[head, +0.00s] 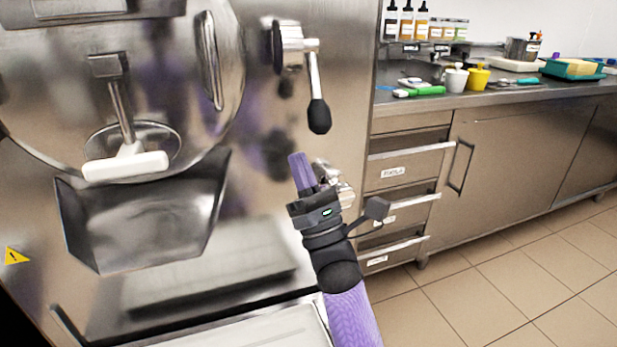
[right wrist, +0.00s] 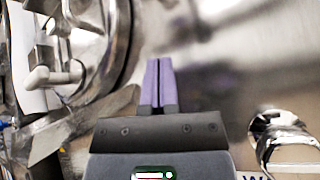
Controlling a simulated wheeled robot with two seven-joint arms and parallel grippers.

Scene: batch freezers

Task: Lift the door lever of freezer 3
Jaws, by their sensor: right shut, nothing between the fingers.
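The freezer (head: 348,60) fills the left of the head view, with a round steel door (head: 225,70). No freezer number is legible. The door lever (head: 319,114) sits right of the door; its steel arm hangs down from a pivot block and ends in a black knob. My right gripper (head: 299,158) is below and slightly left of the knob, apart from it in the picture. Its purple fingers are together and empty, pointing up; they also show in the right wrist view (right wrist: 158,75). The lever's knob cannot be made out in the wrist view. My left gripper is out of view.
A white-handled outlet lever (head: 125,167) hangs on the door above a steel chute (head: 140,225). Another shiny steel fitting (right wrist: 283,135) stands right of my fingers in the wrist view. A counter with drawers (head: 405,165) stands at right; the tiled floor (head: 510,270) before it is clear.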

